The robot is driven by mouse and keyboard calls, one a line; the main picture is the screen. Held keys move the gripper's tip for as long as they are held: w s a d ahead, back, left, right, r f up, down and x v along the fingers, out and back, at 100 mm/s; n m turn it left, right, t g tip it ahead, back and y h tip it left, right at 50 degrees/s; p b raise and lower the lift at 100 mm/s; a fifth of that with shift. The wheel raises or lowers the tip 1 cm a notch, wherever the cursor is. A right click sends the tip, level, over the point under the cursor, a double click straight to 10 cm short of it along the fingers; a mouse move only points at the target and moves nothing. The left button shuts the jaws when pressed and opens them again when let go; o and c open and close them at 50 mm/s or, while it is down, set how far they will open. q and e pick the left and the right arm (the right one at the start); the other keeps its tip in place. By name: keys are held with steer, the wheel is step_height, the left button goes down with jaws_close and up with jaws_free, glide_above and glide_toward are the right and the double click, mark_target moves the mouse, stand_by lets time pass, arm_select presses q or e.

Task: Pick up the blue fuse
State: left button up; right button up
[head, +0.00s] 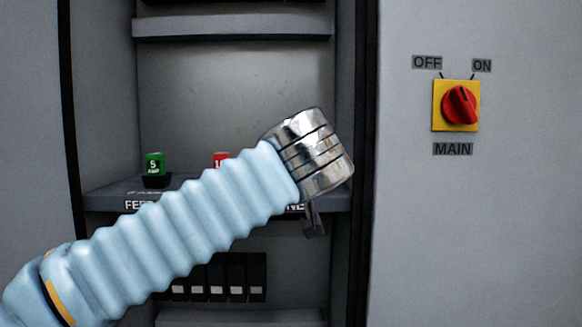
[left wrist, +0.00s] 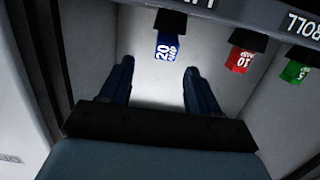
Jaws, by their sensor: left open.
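The blue fuse (left wrist: 170,47), marked 20 AMP, sits in a black holder on the shelf in the left wrist view, its lettering upside down there. It is hidden behind my left arm in the head view. My left gripper (left wrist: 158,65) is open and empty, with its two dark fingers apart and the blue fuse in the picture a little beyond the gap between their tips. I see no contact with the fuse. In the head view only a small dark part of this gripper shows below the metal wrist. My right gripper is not in view.
A green fuse (head: 155,162) marked 5 AMP and a red fuse (head: 221,159) stand on the same shelf (head: 102,200). Black modules (head: 236,275) line the lower compartment. A red switch (head: 459,104) marked MAIN is on the right panel. Cabinet walls flank the shelf.

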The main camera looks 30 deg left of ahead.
arm_select(q)
steer(key=x, duration=0.6)
steer(key=p+x, duration=0.1)
steer(key=x, duration=0.1)
steer(key=shift+s+a+p, duration=0.1)
steer(key=shift+a+p, duration=0.2)
steer(key=shift+a, duration=0.15)
steer(key=shift+w+a+f, duration=0.2)
steer(key=shift+w+a, duration=0.05)
steer(key=shift+w, duration=0.2)
steer(key=c, duration=1.1)
steer(key=shift+r, duration=0.1)
